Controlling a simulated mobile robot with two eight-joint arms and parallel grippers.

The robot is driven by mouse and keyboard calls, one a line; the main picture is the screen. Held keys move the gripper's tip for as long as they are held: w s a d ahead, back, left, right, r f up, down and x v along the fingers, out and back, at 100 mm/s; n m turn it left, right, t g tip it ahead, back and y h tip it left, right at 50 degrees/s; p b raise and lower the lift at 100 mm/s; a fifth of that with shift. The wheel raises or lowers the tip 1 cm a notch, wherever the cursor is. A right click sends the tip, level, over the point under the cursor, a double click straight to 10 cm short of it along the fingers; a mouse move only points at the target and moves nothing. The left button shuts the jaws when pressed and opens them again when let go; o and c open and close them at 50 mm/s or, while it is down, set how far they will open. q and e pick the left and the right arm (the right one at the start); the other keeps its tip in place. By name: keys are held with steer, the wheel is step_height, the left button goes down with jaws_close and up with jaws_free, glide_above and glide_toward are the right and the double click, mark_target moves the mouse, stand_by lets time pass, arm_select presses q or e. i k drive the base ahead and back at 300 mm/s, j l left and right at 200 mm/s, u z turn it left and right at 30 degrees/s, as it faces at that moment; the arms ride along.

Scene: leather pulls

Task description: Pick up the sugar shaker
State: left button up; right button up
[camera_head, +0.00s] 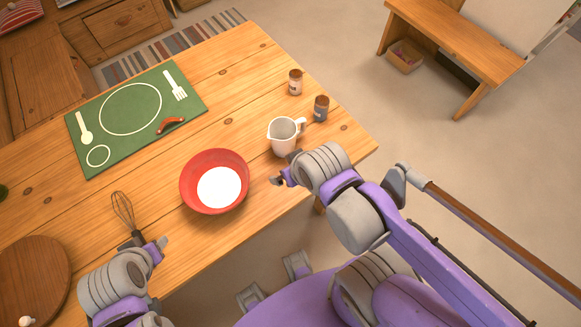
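Two small shakers stand upright near the table's right corner. I cannot tell which holds sugar. My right gripper (284,169) is near the table's front edge, just in front of the white pitcher and short of both shakers. Its fingertips look apart, with nothing seen between them. My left gripper (150,245) is at the front left, beside the whisk's handle. Its fingers are partly hidden, so I cannot tell whether it is open.
A white pitcher (284,137) stands between my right gripper and the shakers. A red bowl (197,202) with white contents, a whisk (123,212), a green placemat (190,103) and a round board (35,275) occupy the wooden table. A bench (450,45) stands apart on the right.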

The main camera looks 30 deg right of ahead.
mark_target(322, 103)
steer(key=k+z, duration=0.1)
steer(key=z, duration=1.25)
steer(key=l+u, duration=0.15)
steer(key=u, duration=0.3)
steer(key=l+u, duration=0.2)
steer(key=u, duration=0.25)
steer(key=l+u, duration=0.15)
steer(key=u, duration=0.3)
